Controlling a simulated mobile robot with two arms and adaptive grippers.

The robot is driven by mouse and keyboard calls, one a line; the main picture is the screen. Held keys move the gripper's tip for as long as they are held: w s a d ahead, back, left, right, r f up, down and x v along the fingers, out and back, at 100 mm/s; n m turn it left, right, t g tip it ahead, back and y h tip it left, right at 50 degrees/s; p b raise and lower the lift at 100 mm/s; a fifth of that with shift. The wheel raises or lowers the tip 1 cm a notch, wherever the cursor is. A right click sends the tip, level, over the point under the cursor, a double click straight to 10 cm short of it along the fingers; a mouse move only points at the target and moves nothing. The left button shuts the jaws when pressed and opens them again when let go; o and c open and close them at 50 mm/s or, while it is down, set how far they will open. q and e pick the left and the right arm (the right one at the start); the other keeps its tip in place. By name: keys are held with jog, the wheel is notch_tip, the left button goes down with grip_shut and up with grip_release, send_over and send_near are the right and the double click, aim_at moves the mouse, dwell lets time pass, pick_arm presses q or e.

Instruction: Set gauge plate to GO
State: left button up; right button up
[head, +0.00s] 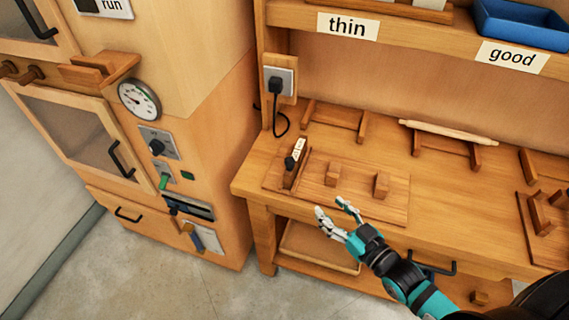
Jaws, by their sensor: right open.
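A wooden gauge fixture (350,197) lies on the left part of the workbench. An upright wooden plate (296,172) stands at its left end, with a black knob (289,163) and a small white label (299,150). The label's lettering is too small to read, so I cannot tell its setting. My right gripper (331,208) is open and empty at the bench's front edge, in front of the fixture and apart from the plate. My left gripper is not in view.
A wooden cabinet with a dial (139,99), knob (156,147) and oven-like door (85,135) stands left. A plugged black cord (283,122) hangs behind the fixture. Wooden racks (335,116), a rolling pin (448,131) and shelf signs "thin" (347,27) and "good" (512,57) are behind.

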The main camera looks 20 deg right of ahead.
aim_at(293, 165)
jog(key=shift+t+y, duration=0.4)
jog(key=shift+t, duration=0.2)
jog(key=x, duration=0.5)
jog(key=r+p+x, duration=0.1)
jog(key=x, duration=0.5)
jog(key=r+p+x, duration=0.1)
jog(key=x, duration=0.5)
jog(key=shift+w+a, duration=0.2)
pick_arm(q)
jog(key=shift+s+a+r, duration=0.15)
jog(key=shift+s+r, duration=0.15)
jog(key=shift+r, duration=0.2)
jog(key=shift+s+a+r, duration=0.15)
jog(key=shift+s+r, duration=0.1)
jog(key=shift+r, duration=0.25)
pick_arm(e)
grip_shut()
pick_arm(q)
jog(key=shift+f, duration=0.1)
